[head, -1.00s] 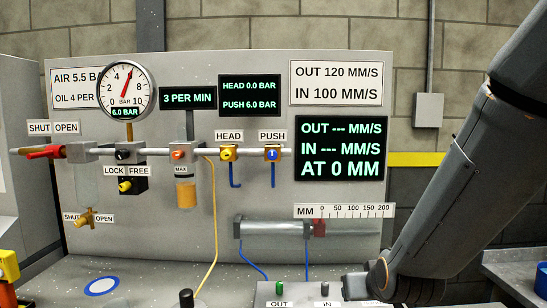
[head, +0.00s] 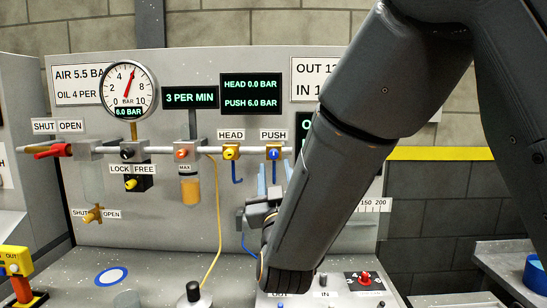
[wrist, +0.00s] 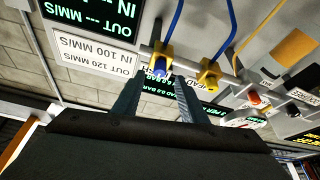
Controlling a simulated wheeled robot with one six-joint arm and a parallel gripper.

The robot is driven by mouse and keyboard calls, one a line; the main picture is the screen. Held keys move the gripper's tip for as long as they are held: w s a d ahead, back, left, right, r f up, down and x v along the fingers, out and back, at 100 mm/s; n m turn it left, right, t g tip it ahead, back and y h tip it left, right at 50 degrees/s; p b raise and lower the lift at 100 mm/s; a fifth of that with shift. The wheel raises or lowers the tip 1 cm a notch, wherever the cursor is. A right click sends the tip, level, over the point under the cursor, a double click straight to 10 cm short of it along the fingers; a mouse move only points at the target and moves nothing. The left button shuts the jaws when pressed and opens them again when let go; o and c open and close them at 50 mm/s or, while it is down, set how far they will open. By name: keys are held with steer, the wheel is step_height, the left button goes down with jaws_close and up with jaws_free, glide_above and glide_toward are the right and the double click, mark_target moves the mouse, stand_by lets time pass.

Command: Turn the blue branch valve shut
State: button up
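The blue branch valve (head: 272,153), a blue knob in a brass body under the PUSH label, sits on the pipe in the head view. It also shows in the wrist view (wrist: 160,67), upside down, just past and between my fingertips. My gripper (head: 275,176) points up below this valve in the head view, with two pale blue fingers apart. In the wrist view my gripper (wrist: 161,82) is open and empty. I cannot tell whether a finger touches the knob. The yellow-knobbed HEAD valve (head: 231,153) is to the left.
A pressure gauge (head: 128,89) reads 6.0 bar, and the screen (head: 250,94) shows HEAD 0.0, PUSH 6.0. A red-handled valve (head: 54,151) is at the pipe's left end. Blue hoses hang below the branch valves. My arm hides the cylinder and much of the right panel.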

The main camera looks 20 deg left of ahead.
mark_target(274, 157)
steer(key=p+x, duration=0.1)
steer(key=x, duration=0.4)
steer(key=shift+p, duration=0.3)
jaws_close()
